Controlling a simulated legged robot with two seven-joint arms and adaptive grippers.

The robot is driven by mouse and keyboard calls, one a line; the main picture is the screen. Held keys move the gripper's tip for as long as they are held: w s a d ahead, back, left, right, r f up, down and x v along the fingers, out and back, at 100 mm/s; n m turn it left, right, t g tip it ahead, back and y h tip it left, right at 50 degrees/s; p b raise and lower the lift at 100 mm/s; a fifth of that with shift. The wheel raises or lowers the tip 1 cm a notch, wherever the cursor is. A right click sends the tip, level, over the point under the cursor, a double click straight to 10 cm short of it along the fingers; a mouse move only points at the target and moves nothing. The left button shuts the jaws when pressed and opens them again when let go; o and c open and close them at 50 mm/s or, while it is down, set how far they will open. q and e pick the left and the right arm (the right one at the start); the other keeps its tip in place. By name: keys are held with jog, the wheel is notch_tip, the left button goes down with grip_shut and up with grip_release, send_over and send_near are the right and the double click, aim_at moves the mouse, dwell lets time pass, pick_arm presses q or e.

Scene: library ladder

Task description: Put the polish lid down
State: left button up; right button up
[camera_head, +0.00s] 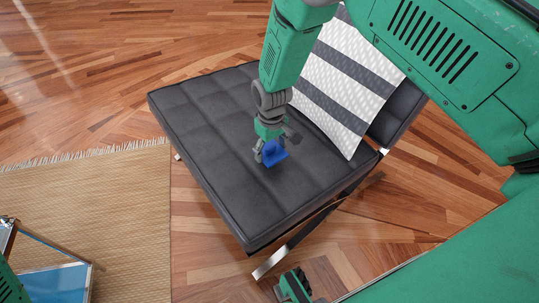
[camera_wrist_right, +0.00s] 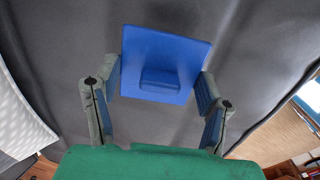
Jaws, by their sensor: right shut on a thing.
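The polish lid is a blue square plate with a small raised block on it. In the head view the lid (camera_head: 276,156) is over the dark padded chair seat (camera_head: 215,120). My right gripper (camera_head: 268,157) is shut on it, pointing down. In the right wrist view the lid (camera_wrist_right: 185,50) is between the two fingers of the right gripper (camera_wrist_right: 160,88), with its face with the block toward the camera. I cannot tell whether the lid touches the seat.
A striped grey and white cushion (camera_head: 345,80) leans at the back of the chair. A woven mat (camera_head: 120,190) lies on the wooden floor at left. A blue-surfaced framed object (camera_head: 55,283) is at lower left. The seat left of the gripper is clear.

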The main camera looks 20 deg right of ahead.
aim_at(271, 147)
notch_tip(271, 147, down, 2)
jog(key=shift+f+b, duration=0.2)
jog(key=shift+b, duration=0.1)
jog(key=shift+r, duration=0.2)
jog(key=shift+c, duration=0.4)
jog(key=shift+a+f, duration=0.1)
jog(key=o, duration=1)
jog(key=shift+f, duration=0.1)
notch_tip(271, 147, up, 12)
jog(key=p, duration=0.5)
jog(key=shift+r, duration=0.2)
jog(key=shift+s+f, duration=0.1)
